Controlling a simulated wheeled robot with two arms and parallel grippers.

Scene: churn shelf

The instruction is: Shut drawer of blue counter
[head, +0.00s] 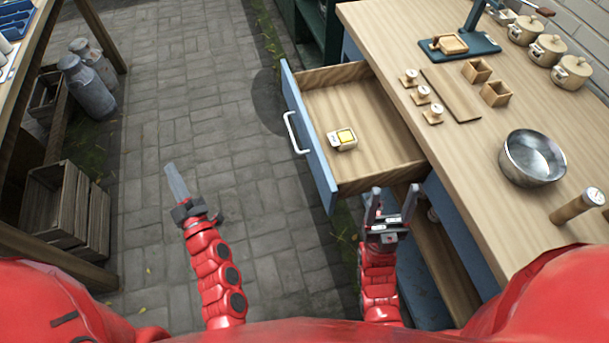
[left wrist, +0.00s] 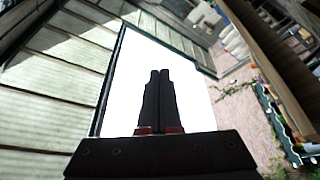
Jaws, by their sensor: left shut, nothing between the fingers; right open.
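The blue counter (head: 465,235) has a pale wooden top and stands on the right in the head view. Its drawer (head: 375,115) is pulled out to the left, with a blue front (head: 308,135) and a white handle (head: 294,133). A small white box with a yellow label (head: 342,139) lies in the drawer. My left gripper (head: 177,182) is shut and empty, over the paving well left of the drawer; its fingers also show shut in the left wrist view (left wrist: 157,100). My right gripper (head: 391,206) is open, close to the drawer's near side; contact cannot be told.
A metal bowl (head: 532,158), several lidded pots (head: 550,50), small wooden boxes (head: 495,93) and weights (head: 423,94) stand on the counter. Crates (head: 65,205) and metal churns (head: 85,85) stand at left. The paved floor (head: 220,100) between is clear.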

